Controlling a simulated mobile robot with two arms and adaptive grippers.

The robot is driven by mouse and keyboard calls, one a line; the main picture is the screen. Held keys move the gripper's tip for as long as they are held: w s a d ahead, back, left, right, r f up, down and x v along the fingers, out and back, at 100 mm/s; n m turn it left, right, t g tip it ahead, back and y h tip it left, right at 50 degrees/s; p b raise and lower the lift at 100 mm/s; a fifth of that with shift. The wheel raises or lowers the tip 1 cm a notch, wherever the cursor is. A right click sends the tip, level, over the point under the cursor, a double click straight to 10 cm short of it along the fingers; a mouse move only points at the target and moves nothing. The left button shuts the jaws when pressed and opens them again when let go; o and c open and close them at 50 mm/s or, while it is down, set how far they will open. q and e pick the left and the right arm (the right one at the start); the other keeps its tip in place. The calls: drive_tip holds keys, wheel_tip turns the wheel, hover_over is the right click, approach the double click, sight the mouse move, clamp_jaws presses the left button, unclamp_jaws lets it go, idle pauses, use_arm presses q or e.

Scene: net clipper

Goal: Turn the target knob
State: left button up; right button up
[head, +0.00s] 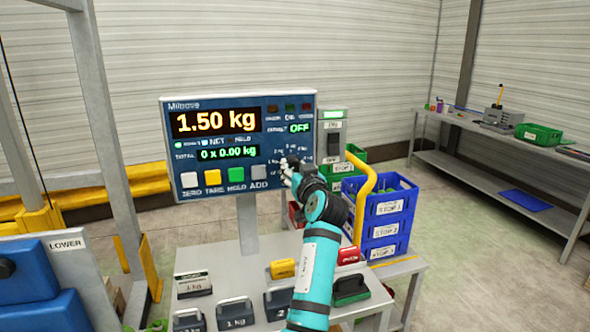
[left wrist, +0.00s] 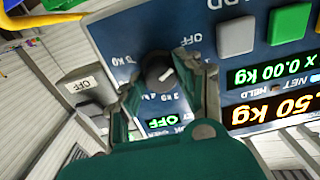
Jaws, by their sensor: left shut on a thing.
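A blue scale panel (head: 215,178) stands on a post and reads 1.50 kg, with a green OFF readout at its upper right. In the left wrist view the panel is upside down, with a round dark knob (left wrist: 158,75) bearing a pale pointer mark; printed OFF and kg labels surround it. My left gripper (head: 289,172) is at the panel's lower right, its fingers (left wrist: 165,82) on either side of the knob and shut on it. In the head view the gripper hides the knob. My right gripper is not in view.
Below the panel, a bench (head: 245,260) holds several weights, a yellow block (head: 283,269) and a red block (head: 349,256). Blue crates (head: 386,210) stand at the right behind a yellow rail (head: 365,190). A grey switch box (head: 332,135) adjoins the panel. Open floor lies farther right.

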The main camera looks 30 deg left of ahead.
use_arm(q)
drive_tip(key=c, duration=0.5)
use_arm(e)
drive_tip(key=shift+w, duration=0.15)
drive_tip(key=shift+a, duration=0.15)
use_arm(q)
drive_tip(key=shift+m+p, duration=0.4)
drive_tip(key=shift+m, duration=0.5)
drive_tip(key=m+p, duration=0.1)
drive_tip(key=m, duration=0.2)
drive_tip(key=shift+r+m+p, duration=0.15)
drive_tip(key=shift+m+p, duration=0.8)
drive_tip(key=shift+m, duration=0.55)
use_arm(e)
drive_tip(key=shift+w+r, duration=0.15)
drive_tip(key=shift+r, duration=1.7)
